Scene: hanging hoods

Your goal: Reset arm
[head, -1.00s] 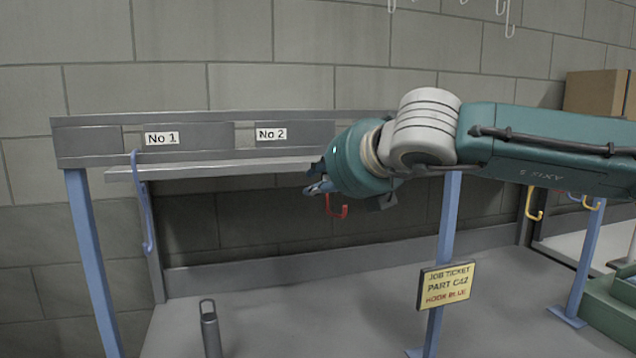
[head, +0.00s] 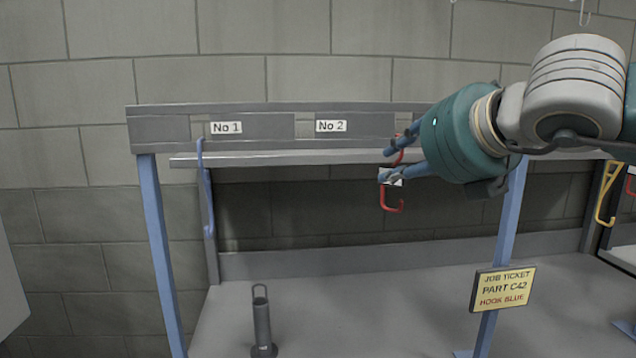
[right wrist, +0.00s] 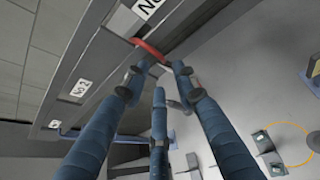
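A red hook (head: 391,207) hangs from the rack rail (head: 260,158) right of the No 2 label. My right gripper (head: 386,165) is at the upper part of this hook, with its fingers pointing left. In the right wrist view its three blue fingers (right wrist: 157,80) are spread apart. The red hook (right wrist: 150,48) shows beyond the fingertips, and I see no firm grip on it. A small white piece (head: 390,176) shows by the lower finger, partly hidden. My left gripper is in neither view.
A blue hook (head: 207,190) hangs below the No 1 label (head: 226,128). A grey cylinder with a loop (head: 262,325) stands on the bench. A job ticket sign (head: 502,289) reads "HOOK BLUE". A yellow hook (head: 607,195) hangs at far right. The bench middle is clear.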

